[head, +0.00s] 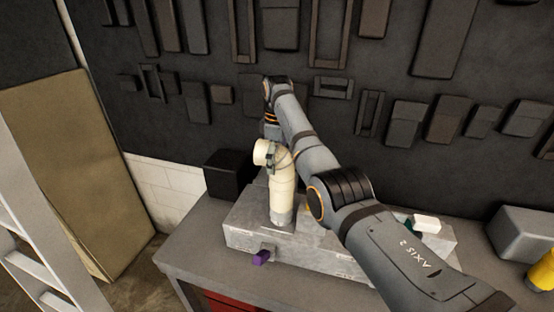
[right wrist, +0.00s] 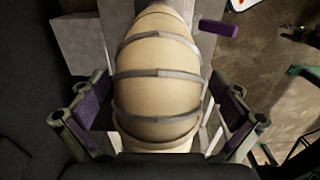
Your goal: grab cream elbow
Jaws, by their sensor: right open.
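The cream elbow (head: 284,190) stands upright on a grey metal box (head: 246,234), its bent open end facing left at the top. My right gripper (head: 272,158) is at the top bend of the elbow, reaching down from above. In the right wrist view the banded cream elbow (right wrist: 158,75) fills the space between the two spread fingers of my right gripper (right wrist: 158,118). The fingers are open, one on each side, with small gaps visible beside the elbow. My left gripper is not in view.
A purple block (head: 261,257) sticks out at the box's front; it also shows in the right wrist view (right wrist: 219,27). A black box (head: 228,174) stands behind left. A white block (head: 427,223) lies at right. A grey case (head: 522,234) and yellow object (head: 541,276) are farther right.

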